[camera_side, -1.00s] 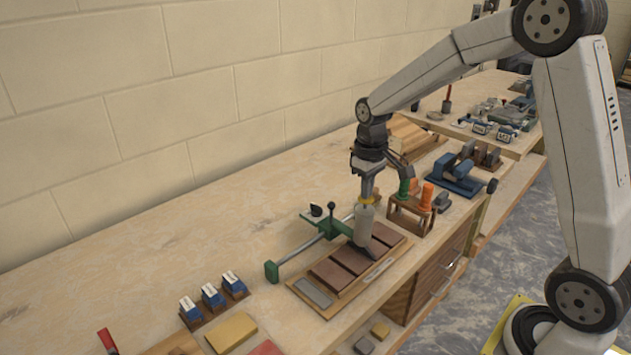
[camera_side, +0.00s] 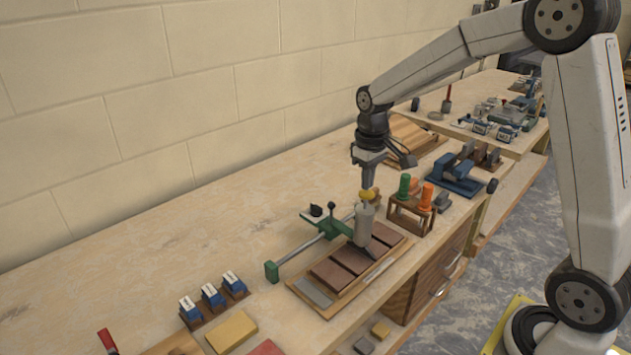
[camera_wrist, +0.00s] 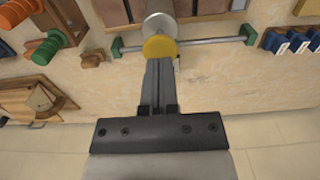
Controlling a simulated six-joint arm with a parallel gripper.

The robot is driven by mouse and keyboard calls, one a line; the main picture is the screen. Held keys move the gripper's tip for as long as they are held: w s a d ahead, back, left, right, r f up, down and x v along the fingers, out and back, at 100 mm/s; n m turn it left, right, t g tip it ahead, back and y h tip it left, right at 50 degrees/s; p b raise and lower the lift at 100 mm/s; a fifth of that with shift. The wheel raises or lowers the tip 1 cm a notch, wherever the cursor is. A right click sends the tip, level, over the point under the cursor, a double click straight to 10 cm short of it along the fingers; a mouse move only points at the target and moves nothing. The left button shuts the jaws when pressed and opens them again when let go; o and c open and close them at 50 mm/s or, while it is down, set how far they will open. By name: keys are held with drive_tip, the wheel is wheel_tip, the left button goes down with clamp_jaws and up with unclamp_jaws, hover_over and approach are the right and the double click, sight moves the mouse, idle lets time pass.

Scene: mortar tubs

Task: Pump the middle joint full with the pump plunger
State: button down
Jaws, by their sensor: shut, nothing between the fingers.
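The pump is a pale grey cylinder (camera_side: 364,225) with a yellow plunger knob (camera_side: 369,194) on top. The joints between the slabs are narrow; how full the middle one is cannot be told, and the nozzle partly covers that area. My gripper (camera_side: 368,185) is shut and empty, pointing down right at the knob. In the wrist view, my fingertips (camera_wrist: 160,66) lie over the edge of the yellow knob (camera_wrist: 160,46); whether they touch it is unclear.
A wooden rack (camera_side: 410,215) with green and orange handles stands close to the right of the pump. The grey rail (camera_side: 304,250) runs left of it. Several blue blocks (camera_side: 212,294) stand at the front left.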

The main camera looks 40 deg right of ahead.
drive_tip(key=shift+f, duration=1.15)
idle(0.4)
drive_tip(key=shift+r, duration=1.15)
drive_tip(key=shift+r, duration=0.1)
idle(0.4)
wheel_tip(320, 180, up, 7)
idle(1.0)
drive_tip(key=s+a+f+t, duration=0.2)
drive_tip(key=s+a+f, duration=0.6)
drive_tip(key=s+f, duration=0.5)
drive_tip(key=shift+s+a+t, duration=0.2)
drive_tip(key=shift+s+t, duration=0.1)
drive_tip(key=shift+s, duration=0.15)
